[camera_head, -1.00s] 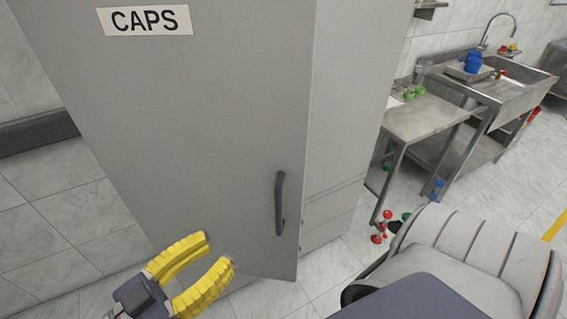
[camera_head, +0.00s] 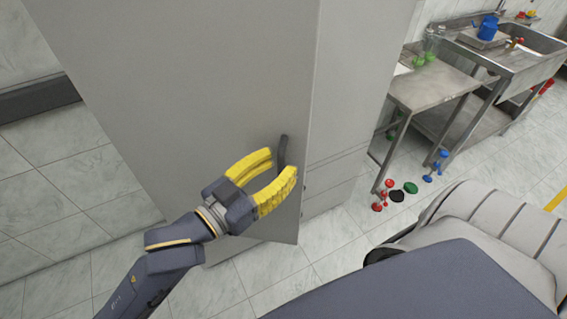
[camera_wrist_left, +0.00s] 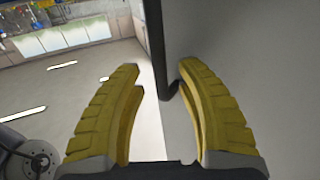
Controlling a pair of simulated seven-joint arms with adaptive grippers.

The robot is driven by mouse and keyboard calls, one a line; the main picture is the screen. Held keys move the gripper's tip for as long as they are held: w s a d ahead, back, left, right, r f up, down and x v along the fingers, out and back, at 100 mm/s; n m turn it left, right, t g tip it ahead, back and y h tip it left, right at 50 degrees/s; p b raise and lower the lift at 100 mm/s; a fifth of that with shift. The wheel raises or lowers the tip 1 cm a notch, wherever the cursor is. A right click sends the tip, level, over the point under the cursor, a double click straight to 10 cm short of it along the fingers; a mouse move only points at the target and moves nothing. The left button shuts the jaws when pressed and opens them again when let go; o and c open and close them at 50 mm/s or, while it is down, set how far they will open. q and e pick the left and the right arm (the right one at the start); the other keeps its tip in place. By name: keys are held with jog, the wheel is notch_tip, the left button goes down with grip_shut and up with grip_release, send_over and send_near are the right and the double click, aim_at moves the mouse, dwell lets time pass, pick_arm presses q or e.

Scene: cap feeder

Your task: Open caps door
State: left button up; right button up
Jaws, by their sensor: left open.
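The grey caps door (camera_head: 190,90) is the tall front panel of the cabinet in the head view. I see no gap at its edge there. Its dark vertical handle (camera_head: 283,146) is near the right edge, its lower part hidden by my fingers. My left gripper (camera_head: 281,163) is open, with its yellow fingertips at the handle. In the left wrist view, the handle (camera_wrist_left: 157,45) runs down between the two open fingers (camera_wrist_left: 160,68), closer to the right one. I cannot tell whether a finger touches it. My right gripper is not in view.
A steel table (camera_head: 435,86) and a sink (camera_head: 520,62) stand right of the cabinet. The tiled floor in front of the door is clear.

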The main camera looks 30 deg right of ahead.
pick_arm(q)
jog(key=shift+w+d, duration=0.1)
jog(key=shift+d, duration=0.35)
jog(key=shift+o, duration=0.3)
grip_shut()
